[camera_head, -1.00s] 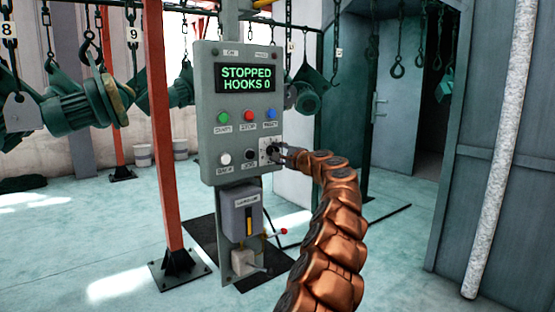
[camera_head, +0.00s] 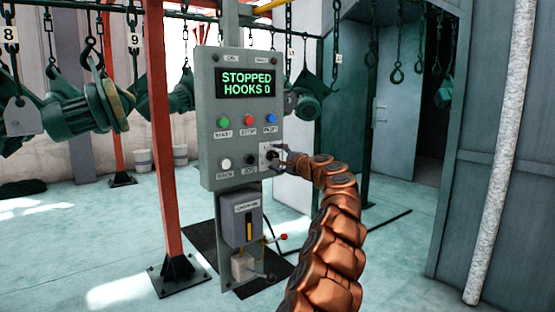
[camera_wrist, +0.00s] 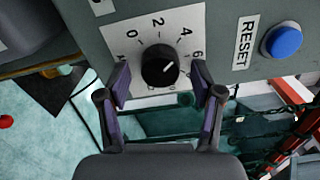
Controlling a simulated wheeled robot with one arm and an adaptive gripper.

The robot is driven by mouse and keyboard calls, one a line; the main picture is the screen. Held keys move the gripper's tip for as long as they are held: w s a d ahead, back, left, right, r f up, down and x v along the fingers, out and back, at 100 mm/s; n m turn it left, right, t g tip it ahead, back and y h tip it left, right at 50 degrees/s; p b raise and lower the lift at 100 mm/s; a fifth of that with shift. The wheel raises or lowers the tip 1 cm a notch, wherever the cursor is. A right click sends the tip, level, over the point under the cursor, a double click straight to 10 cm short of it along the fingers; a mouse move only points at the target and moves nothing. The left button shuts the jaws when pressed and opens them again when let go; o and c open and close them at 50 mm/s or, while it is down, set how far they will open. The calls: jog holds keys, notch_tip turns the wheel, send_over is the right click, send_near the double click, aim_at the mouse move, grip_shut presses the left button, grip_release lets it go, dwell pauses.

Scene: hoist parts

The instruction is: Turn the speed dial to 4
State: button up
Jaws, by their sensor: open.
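The speed dial is a round black knob (camera_wrist: 160,66) with a white pointer line, on a white plate (camera_wrist: 118,22) numbered 0, 2, 4, 6 and on. The pointer aims to the upper right in the wrist view, roughly between 4 and 6. My gripper (camera_wrist: 160,84) is open, one finger on each side below the knob, and I cannot tell whether either touches it. In the head view my gripper (camera_head: 279,160) is at the lower right of the grey control panel (camera_head: 210,125), partly covering the dial.
The blue RESET button (camera_wrist: 284,40) sits beside the dial. The panel's display (camera_head: 247,83) reads STOPPED HOOKS 0. Green (camera_head: 223,122) and red (camera_head: 248,120) buttons lie above. A grey lever box (camera_head: 241,222) hangs below. An orange post (camera_head: 163,130) stands left of the panel.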

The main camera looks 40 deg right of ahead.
aim_at(276, 157)
jog(key=shift+s, duration=0.15)
jog(key=shift+s+r, duration=0.15)
jog(key=shift+s, duration=1.55)
jog(key=s, duration=0.8)
jog(key=shift+s, duration=0.15)
